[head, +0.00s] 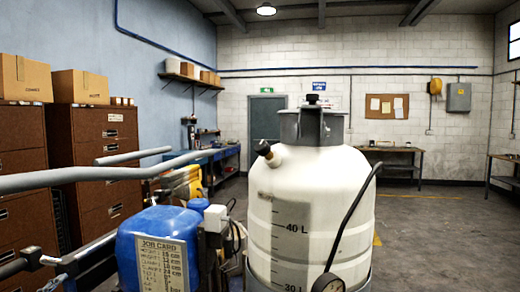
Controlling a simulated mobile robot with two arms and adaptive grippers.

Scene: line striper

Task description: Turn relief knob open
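A large white tank (305,215) with 40 L and 30 L marks stands upright close in front of me. A black hose (349,222) runs down the tank's right side to a gauge (329,284), cut off by the bottom edge. Neither of my grippers is in view.
A blue unit with a job card (160,255) stands left of the tank. Grey handle bars (90,173) cross the left side. Brown drawer cabinets (100,160) stand along the left wall. The floor (440,235) to the right is open.

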